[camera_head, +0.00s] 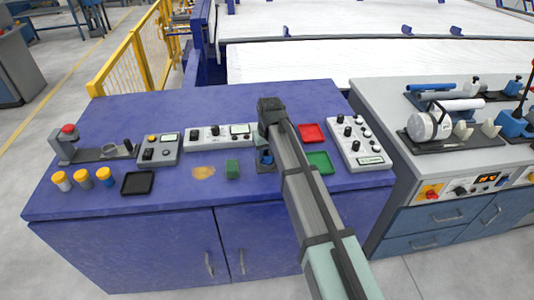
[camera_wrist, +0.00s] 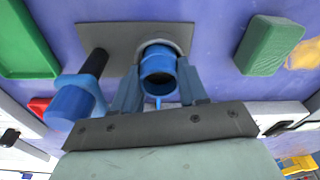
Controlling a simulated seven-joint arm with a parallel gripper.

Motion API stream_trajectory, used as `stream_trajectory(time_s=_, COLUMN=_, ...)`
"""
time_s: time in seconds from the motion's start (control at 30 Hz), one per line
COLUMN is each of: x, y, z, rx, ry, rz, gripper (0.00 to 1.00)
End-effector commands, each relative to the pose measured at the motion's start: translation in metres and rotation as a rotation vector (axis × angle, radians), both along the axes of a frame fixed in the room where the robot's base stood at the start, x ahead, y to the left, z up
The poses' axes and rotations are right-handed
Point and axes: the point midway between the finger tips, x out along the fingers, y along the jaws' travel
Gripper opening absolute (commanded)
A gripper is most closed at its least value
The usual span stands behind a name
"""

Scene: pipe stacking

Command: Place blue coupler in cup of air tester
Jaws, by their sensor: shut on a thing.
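The blue coupler (camera_wrist: 158,82) is a short open-ended tube. My gripper (camera_wrist: 160,75) is shut on it, one finger on each side. In the wrist view a light grey ring-shaped cup (camera_wrist: 153,43) on a dark grey base plate (camera_wrist: 113,36) shows right behind the coupler's open end. I cannot tell whether the coupler is seated in the cup or just above it. A black post with a blue head (camera_wrist: 72,103) stands beside the cup on the same plate. In the head view my gripper (camera_head: 266,150) is over this fixture, and my arm hides much of it.
A green block (camera_head: 232,169) stands left of the fixture. Red (camera_head: 311,133) and green (camera_head: 320,162) trays and a control box (camera_head: 356,140) lie to the right. Control boxes (camera_head: 220,136) line the back. A second fixture (camera_head: 90,150) with a red button stands far left.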

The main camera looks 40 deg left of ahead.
Motion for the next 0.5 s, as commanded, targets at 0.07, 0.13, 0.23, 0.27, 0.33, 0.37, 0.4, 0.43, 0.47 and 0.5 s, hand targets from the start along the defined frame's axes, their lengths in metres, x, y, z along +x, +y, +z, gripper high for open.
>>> stream_trajectory(time_s=0.07, x=0.0000, y=0.0000, z=0.0001, rx=0.000, ry=0.000, rz=0.000, gripper=0.13)
stream_trajectory(time_s=0.13, x=0.0000, y=0.0000, z=-0.0006, rx=0.000, ry=0.000, rz=0.000, gripper=0.13)
stream_trajectory(time_s=0.23, x=-0.0001, y=-0.0001, z=-0.0029, rx=-0.001, ry=0.001, rz=0.000, gripper=0.13)
stream_trajectory(time_s=0.27, x=0.0000, y=0.0000, z=-0.0025, rx=0.000, ry=0.000, rz=0.000, gripper=0.45)
stream_trajectory(time_s=0.33, x=0.0000, y=0.0000, z=-0.0024, rx=0.000, ry=0.000, rz=0.000, gripper=0.52)
stream_trajectory(time_s=0.37, x=0.0000, y=0.0000, z=-0.0024, rx=0.000, ry=0.000, rz=0.000, gripper=0.55)
stream_trajectory(time_s=0.4, x=0.0000, y=0.0000, z=-0.0024, rx=0.000, ry=0.000, rz=0.000, gripper=0.59)
stream_trajectory(time_s=0.43, x=0.0000, y=0.0000, z=-0.0024, rx=0.000, ry=0.000, rz=0.000, gripper=0.62)
stream_trajectory(time_s=0.47, x=0.0000, y=0.0000, z=-0.0024, rx=0.000, ry=0.000, rz=0.000, gripper=0.65)
stream_trajectory(time_s=0.5, x=0.0000, y=0.0000, z=-0.0023, rx=0.000, ry=0.000, rz=0.000, gripper=0.68)
